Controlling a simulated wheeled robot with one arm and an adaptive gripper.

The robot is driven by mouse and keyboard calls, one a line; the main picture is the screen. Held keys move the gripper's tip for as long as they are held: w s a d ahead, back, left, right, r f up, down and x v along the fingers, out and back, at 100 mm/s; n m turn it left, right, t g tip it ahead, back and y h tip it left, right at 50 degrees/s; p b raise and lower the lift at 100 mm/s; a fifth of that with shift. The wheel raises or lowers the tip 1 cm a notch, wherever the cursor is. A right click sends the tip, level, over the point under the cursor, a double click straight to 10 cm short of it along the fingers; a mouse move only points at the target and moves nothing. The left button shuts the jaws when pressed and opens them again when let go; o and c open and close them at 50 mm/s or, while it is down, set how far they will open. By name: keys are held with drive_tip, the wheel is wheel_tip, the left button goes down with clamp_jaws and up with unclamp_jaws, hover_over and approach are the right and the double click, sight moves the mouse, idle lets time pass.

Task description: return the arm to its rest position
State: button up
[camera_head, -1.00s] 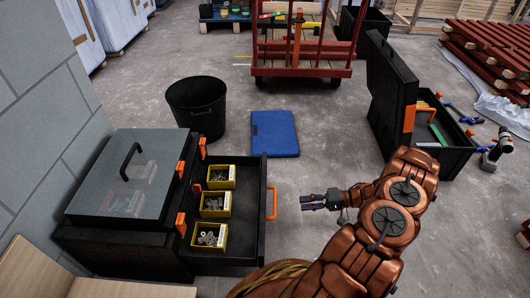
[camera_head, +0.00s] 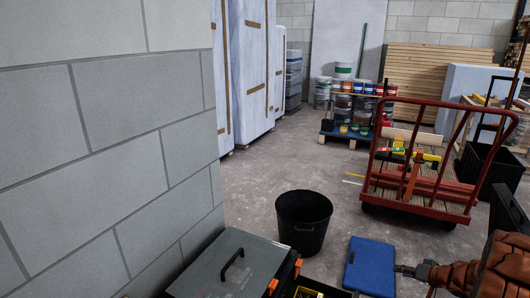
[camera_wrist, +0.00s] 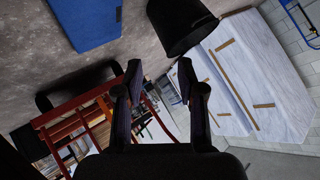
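My gripper (camera_head: 404,270) shows at the lower right of the head view, at the end of my copper-coloured arm, just right of the blue case on the floor. In the wrist view my gripper (camera_wrist: 157,80) has its two dark fingers apart, with nothing between them. The view between the fingers opens onto the room beyond. Most of my arm is cut off by the right edge of the head view.
A blue case (camera_head: 370,266) and a black bucket (camera_head: 303,222) are on the floor. A grey-lidded toolbox (camera_head: 228,267) stands at the bottom beside a block wall (camera_head: 105,140). A red cart (camera_head: 420,192) carries tools.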

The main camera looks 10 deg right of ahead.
drive_tip(key=w+r+h+p, duration=0.2)
drive_tip(key=r+h+p, duration=0.15)
drive_tip(key=r, duration=0.75)
drive_tip(key=w+r+h+p, duration=0.2)
drive_tip(key=r+h+p, duration=0.15)
drive_tip(key=r, duration=0.85)
drive_tip(key=s+a+r+g+h+p, duration=0.1)
drive_tip(key=s+a+r+g+p, duration=0.2)
drive_tip(key=r, duration=0.5)
drive_tip(key=s+a+r+g+h+p, duration=0.1)
drive_tip(key=s+a+r+p, duration=0.25)
drive_tip(key=r+p, duration=0.35)
drive_tip(key=s+a+r+n+g+y+p, duration=0.1)
drive_tip(key=s+a+r+p, duration=0.4)
drive_tip(key=s+a, duration=0.6)
drive_tip(key=s+a+r+n+g+y+p, duration=0.2)
drive_tip(key=s+a+r, duration=0.5)
drive_tip(key=s+a, duration=0.5)
drive_tip(key=s+a+r+n+g+y+p, duration=0.1)
drive_tip(key=s+a+r+g+y+p, duration=0.2)
drive_tip(key=s+a, duration=0.8)
wheel_tip(320, 180, up, 3)
drive_tip(key=s+g+p, duration=0.1)
drive_tip(key=g+p, duration=0.1)
drive_tip(key=p, duration=0.2)
drive_tip(key=shift+s+a+n+p, duration=0.2)
drive_tip(key=shift+s+n+p, duration=0.2)
drive_tip(key=shift+a, duration=0.1)
